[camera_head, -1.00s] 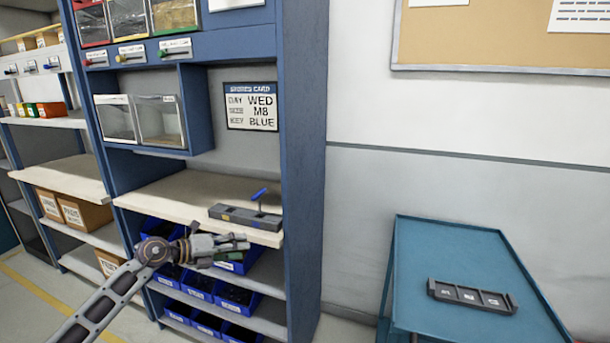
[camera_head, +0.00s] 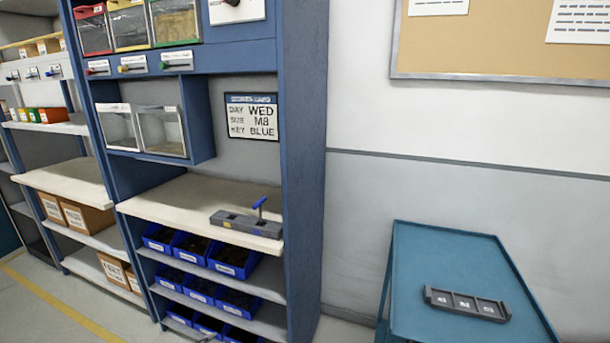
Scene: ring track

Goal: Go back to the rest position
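Neither gripper clearly shows in the head view. Only a small grey piece that may be part of my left arm shows at the bottom, in front of the lowest bins. A blue shelf cabinet (camera_head: 304,180) stands ahead. On its pale worktop (camera_head: 165,203) lies a grey block (camera_head: 240,223) with a blue-handled key (camera_head: 259,204) standing up from it. A card on the cabinet's back wall (camera_head: 252,117) reads DAY WED, M8, KEY BLUE.
A blue cart (camera_head: 440,262) at the right carries a dark tray with several marked slots (camera_head: 467,303). Blue bins (camera_head: 234,262) fill the shelves below the worktop. A second shelf unit (camera_head: 62,180) stands at the left. A pinboard (camera_head: 500,45) hangs on the wall.

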